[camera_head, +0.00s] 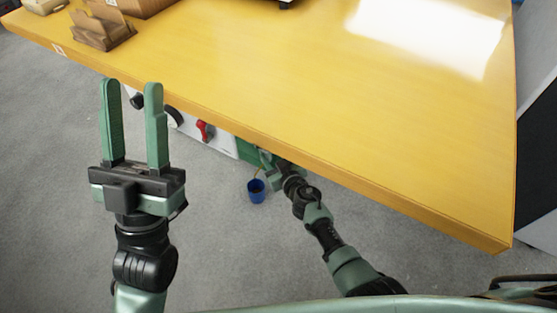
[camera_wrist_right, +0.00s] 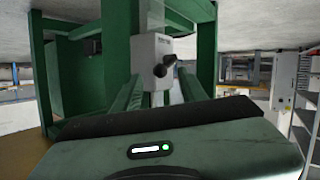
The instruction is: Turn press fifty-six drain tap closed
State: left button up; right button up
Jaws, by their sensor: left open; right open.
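In the right wrist view, a pale grey box with a small label (camera_wrist_right: 150,50) sits on a green frame (camera_wrist_right: 115,35). A dark lever-like handle (camera_wrist_right: 166,64) sticks out from it, lying between the open fingers of my right gripper (camera_wrist_right: 160,78). I cannot tell whether the fingers touch it, nor read the label to confirm it is the drain tap. In the head view my right gripper (camera_head: 270,165) is partly hidden at the table's edge, by a green part (camera_head: 247,150). My left gripper (camera_head: 132,88) is open and empty, pointing up, in front of the table edge.
The yellow table (camera_head: 300,80) overhangs a white panel (camera_head: 222,138) with a red handle (camera_head: 204,131) and dark knobs. A blue cup-like container (camera_head: 256,190) is below my right gripper. A brown holder (camera_head: 102,30) stands on the table, whose middle is clear.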

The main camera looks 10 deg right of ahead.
pick_arm(q)
jog(key=w+f+g+y+p, duration=0.2)
jog(key=w+f+g, duration=0.4)
jog(key=f, duration=0.3)
jog(key=shift+w+d+g+y, duration=0.3)
jog(key=shift+w+d+y, duration=0.1)
jog(key=shift+w, duration=0.25)
pick_arm(e)
jog(key=v, duration=0.4)
jog(key=shift+s+d, duration=0.1)
jog(key=shift+s, duration=0.25)
pick_arm(q)
jog(key=shift+a, duration=0.15)
